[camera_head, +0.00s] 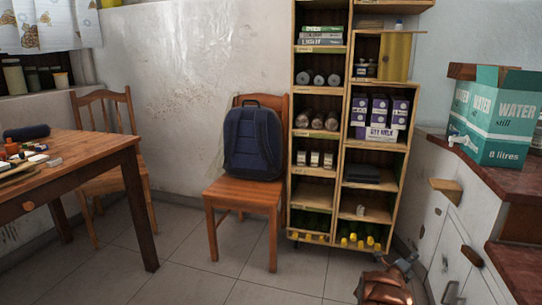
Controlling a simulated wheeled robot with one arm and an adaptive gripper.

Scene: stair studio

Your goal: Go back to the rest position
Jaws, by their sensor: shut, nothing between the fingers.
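My gripper (409,260) shows small at the bottom right, in front of the lower right side of the wooden shelf (339,145). It is shut and holds nothing that I can see. My copper-coloured arm is partly in view below it, cut off by the picture's lower edge. The gripper is close to the white cabinet front (439,235) in the picture; I cannot tell the gap between them.
A wooden chair (245,195) with a dark blue backpack (253,140) stands left of the shelf. A table (85,148) with small items is at left, another chair (104,115) behind it. The middle floor (200,270) is clear.

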